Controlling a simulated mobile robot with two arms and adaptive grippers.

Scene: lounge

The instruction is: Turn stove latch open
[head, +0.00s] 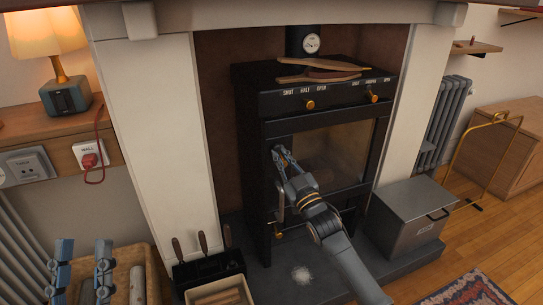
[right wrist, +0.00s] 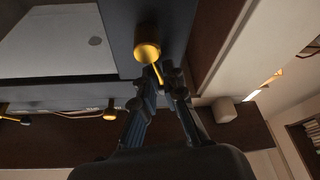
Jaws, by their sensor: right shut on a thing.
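The black stove (head: 250,120) stands in the fireplace with its glass door (head: 340,150) closed. My right gripper (head: 281,155) reaches the upper left of the door frame and covers the latch there in the head view. In the right wrist view a round brass latch hub (right wrist: 147,42) has a thin brass lever (right wrist: 158,73), and the fingertips are shut on that lever. The lever slants slightly away from the hub. My left gripper (head: 84,246) is open and empty at the lower left, with its fingers well apart, far from the stove.
Brass knobs (head: 309,104) sit on the stove's labelled top panel. A wooden tool (head: 320,78) lies on top. A metal box (head: 412,215) stands right on the hearth.

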